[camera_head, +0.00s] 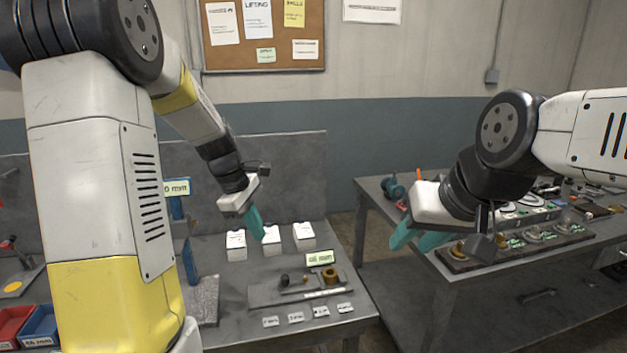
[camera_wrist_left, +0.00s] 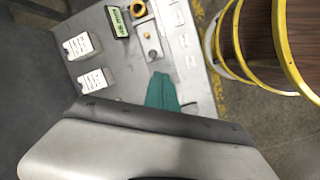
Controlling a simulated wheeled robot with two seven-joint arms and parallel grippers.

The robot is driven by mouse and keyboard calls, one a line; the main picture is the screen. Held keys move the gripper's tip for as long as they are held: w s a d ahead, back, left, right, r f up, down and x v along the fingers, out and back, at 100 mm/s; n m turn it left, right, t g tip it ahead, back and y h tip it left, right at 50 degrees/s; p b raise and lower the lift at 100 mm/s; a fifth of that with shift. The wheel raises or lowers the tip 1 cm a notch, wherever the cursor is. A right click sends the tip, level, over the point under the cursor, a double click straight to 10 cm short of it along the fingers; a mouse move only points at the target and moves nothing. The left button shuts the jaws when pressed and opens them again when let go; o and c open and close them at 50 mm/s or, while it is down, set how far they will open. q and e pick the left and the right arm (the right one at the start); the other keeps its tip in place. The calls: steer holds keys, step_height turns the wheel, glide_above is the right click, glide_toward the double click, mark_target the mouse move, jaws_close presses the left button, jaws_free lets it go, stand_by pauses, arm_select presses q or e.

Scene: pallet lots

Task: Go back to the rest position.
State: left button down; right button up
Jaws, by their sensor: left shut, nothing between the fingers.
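My left gripper (camera_head: 256,224) hangs over the grey table in the middle of the head view, its teal fingers closed together with nothing between them. The fingertips are in front of the white boxes in the picture; whether they touch one cannot be told. The same teal fingers (camera_wrist_left: 161,92) show in the left wrist view, above the table top. My right gripper (camera_head: 414,240) is at the right, in front of the second table. Its two teal fingers look spread apart, with nothing seen between them.
Several white boxes (camera_head: 304,236) stand on the table near a grey tray (camera_head: 262,295) with small parts and a green-lit display (camera_head: 319,258). Red (camera_head: 12,322) and blue bins (camera_head: 40,328) are at lower left. The right-hand table (camera_head: 470,268) carries trays of parts. A yellow-rimmed drum (camera_wrist_left: 285,45) stands beside the table.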

arm_select(q)
steer(key=s+r+m+t, duration=0.1)
steer(key=s+r+m, duration=0.3)
steer(key=s, duration=0.3)
steer(key=s+d+r+m+t, duration=0.1)
steer(key=s+r+m+t, duration=0.1)
steer(key=s+r+m, duration=0.2)
steer(key=s+d+r+m+t, duration=0.1)
steer(key=s+r+m, duration=0.3)
steer(key=s+m, duration=0.3)
steer(key=s, duration=0.3)
steer(key=shift+r+t+y, duration=0.2)
steer(key=shift+t+y, duration=0.2)
steer(key=c, duration=2.1)
jaws_free()
